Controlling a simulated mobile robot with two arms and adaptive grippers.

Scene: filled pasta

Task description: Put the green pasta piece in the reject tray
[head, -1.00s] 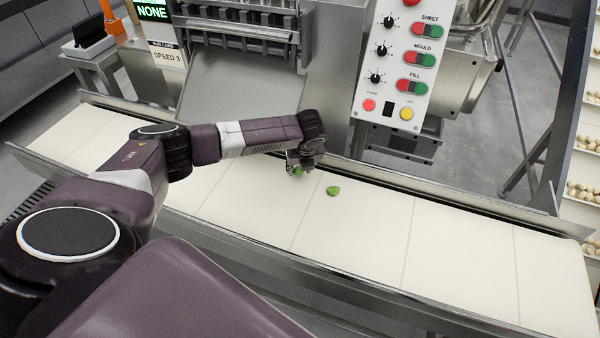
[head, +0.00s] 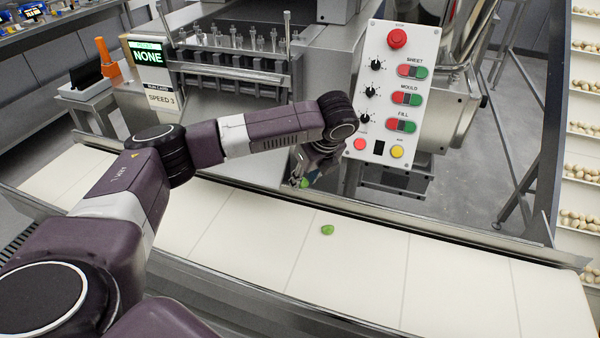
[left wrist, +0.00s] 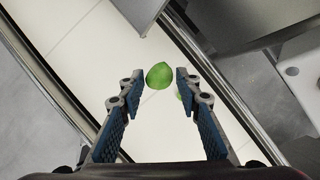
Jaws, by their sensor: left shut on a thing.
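My left gripper (head: 302,180) is shut on a green pasta piece (head: 304,183) and holds it above the far edge of the white belt. In the left wrist view the held green pasta piece (left wrist: 159,75) sits between the fingertips of the left gripper (left wrist: 160,78). A second green pasta piece (head: 327,230) lies on the belt, apart from the gripper. In the left wrist view a small green bit shows beside the right finger. I cannot make out a reject tray. My right gripper is not in view.
The white conveyor belt (head: 455,275) has metal side rails. Behind it stand a machine with a control panel (head: 392,95) and a screen reading NONE (head: 147,53). Racks of pale pasta (head: 580,173) stand at the right. The belt's right part is clear.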

